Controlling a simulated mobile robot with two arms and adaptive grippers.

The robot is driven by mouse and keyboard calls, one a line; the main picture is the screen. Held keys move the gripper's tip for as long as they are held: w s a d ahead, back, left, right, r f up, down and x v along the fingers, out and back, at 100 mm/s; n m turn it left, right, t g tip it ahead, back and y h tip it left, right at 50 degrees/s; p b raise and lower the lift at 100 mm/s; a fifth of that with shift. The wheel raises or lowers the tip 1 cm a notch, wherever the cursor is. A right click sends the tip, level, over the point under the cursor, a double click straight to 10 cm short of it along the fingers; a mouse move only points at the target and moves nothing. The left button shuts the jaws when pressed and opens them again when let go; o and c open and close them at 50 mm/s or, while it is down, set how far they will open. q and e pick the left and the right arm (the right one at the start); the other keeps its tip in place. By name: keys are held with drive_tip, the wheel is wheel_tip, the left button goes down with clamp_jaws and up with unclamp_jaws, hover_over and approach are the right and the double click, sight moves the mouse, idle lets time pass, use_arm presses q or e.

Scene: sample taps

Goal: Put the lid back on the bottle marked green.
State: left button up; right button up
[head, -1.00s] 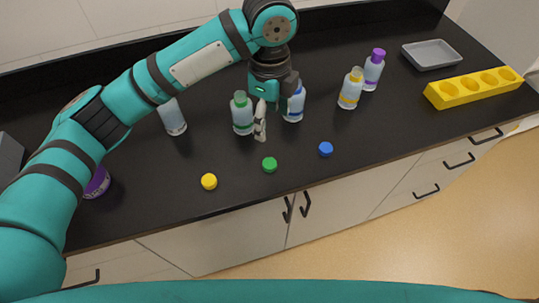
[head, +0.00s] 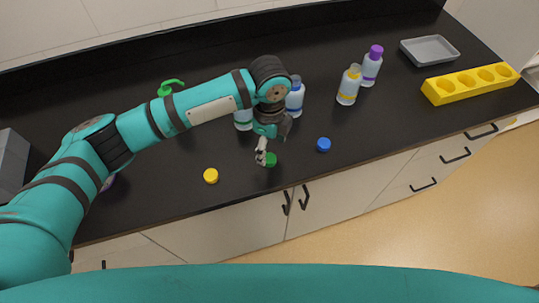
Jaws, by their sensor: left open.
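The green lid (head: 271,160) lies on the black counter near its front edge. My left gripper (head: 263,157) is open, low over the counter, with its fingers right at the left side of the green lid. I cannot tell whether they touch it. The bottle marked green (head: 243,121) stands upright behind the gripper. My left arm hides its upper part, and only some of its pale body shows. My right gripper is not in view.
A yellow lid (head: 211,176) and a blue lid (head: 323,145) lie on either side. Bottles marked blue (head: 295,101), yellow (head: 348,88) and purple (head: 371,70) stand behind. A yellow rack (head: 470,84) and grey tray (head: 430,50) are at right. A green pump top (head: 171,86) shows behind my arm.

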sight(270, 158)
use_arm(q)
drive_tip(key=shift+f, duration=0.4)
drive_tip(key=shift+f+p, duration=0.25)
drive_tip(key=shift+p, duration=0.05)
drive_tip(key=f, duration=0.1)
drive_tip(key=f+p, duration=0.1)
drive_tip(key=f, duration=0.1)
drive_tip(key=shift+w+f, duration=0.25)
drive_tip(key=shift+f, duration=0.6)
drive_tip(key=c, duration=0.8)
